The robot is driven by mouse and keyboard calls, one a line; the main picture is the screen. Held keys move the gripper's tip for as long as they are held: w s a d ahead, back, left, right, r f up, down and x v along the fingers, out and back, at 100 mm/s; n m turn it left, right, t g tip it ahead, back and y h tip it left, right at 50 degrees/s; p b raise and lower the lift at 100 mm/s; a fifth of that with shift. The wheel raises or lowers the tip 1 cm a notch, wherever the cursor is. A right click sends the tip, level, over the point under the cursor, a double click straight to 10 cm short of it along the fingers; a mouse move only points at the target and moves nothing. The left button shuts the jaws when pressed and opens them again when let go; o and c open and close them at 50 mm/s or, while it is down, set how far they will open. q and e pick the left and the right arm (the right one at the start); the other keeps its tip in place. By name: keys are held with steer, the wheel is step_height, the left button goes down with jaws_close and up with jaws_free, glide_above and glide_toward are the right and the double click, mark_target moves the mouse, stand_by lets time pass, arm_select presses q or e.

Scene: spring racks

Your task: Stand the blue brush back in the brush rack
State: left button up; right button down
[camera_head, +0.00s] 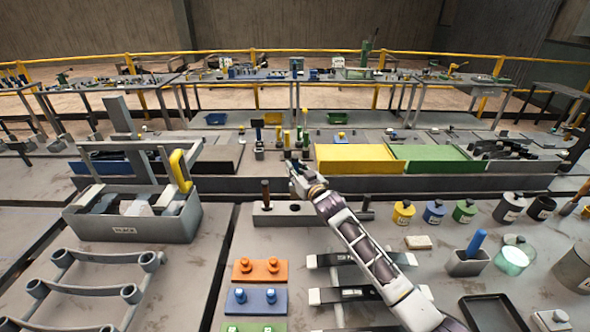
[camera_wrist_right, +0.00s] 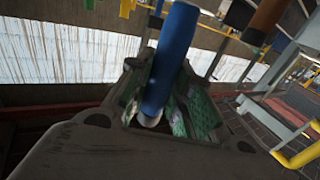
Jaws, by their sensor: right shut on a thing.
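My right gripper (camera_head: 294,168) reaches up to the middle of the head view, just behind and above a grey block with round holes (camera_head: 325,213), which looks like the brush rack. A brown-handled brush (camera_head: 266,194) stands upright in its left part; a dark empty hole shows to the right of it. In the right wrist view, my right gripper (camera_wrist_right: 165,108), with green finger pads, is shut on the blue brush (camera_wrist_right: 172,50), whose blue handle is slightly tilted. The gripper mostly hides that brush in the head view. My left gripper is not in view.
A grey tool caddy (camera_head: 130,228) stands left of the rack. Orange (camera_head: 260,279) and blue (camera_head: 256,311) knob plates lie in front. Yellow, blue and green pots (camera_head: 404,212) stand to the right, near a grey holder (camera_head: 468,265) with a blue handle. Yellow and green bins (camera_head: 365,160) are behind.

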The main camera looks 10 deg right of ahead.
mark_target(296, 194)
steer(key=shift+r, duration=0.1)
steer(key=shift+f+b, duration=0.8)
steer(key=shift+f, duration=1.45)
steer(key=shift+f+b, duration=2.1)
steer(key=shift+f, duration=1.25)
stand_by(1.6)
steer(key=c, duration=1.2)
jaws_free()
steer(key=o, duration=0.5)
